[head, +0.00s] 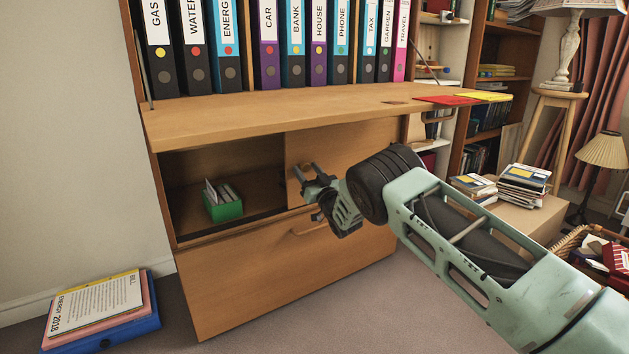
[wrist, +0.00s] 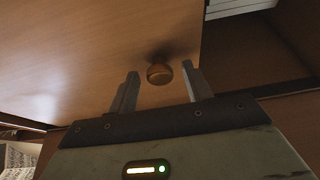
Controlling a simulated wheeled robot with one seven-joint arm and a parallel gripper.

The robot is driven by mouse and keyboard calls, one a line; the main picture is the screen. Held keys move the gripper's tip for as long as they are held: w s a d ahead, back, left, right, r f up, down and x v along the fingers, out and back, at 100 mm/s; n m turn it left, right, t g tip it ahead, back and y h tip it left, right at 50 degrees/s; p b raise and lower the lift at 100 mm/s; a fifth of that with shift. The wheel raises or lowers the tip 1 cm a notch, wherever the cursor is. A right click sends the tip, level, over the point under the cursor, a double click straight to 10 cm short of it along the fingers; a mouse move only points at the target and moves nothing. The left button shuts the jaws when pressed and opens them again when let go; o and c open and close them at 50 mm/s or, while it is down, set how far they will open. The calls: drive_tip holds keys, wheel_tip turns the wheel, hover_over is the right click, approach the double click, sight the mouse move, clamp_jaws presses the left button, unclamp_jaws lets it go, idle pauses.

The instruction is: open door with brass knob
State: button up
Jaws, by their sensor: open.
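The wooden door (head: 345,140) covers the right part of the bureau's upper compartment; it also fills the upper left of the wrist view (wrist: 80,55). Its round brass knob (wrist: 159,74) stands out near the door's edge, in front of my gripper. My gripper (wrist: 160,86) is open, with one finger on each side of the knob in the picture. No contact between fingers and knob shows. In the head view my gripper (head: 308,171) is at the door's left edge and the knob is mostly hidden by it.
Left of the door the compartment (head: 175,185) is open, with a green card box (head: 226,208) inside. A shelf board (head: 240,115) with binders juts out above. A lower wooden front with a bar handle (head: 310,229) lies below. Folders (head: 100,305) lie on the floor at left.

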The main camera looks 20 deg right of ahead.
drive_tip(key=p+v, duration=0.6)
drive_tip(key=v, duration=1.1)
drive_tip(key=shift+s+f, duration=0.1)
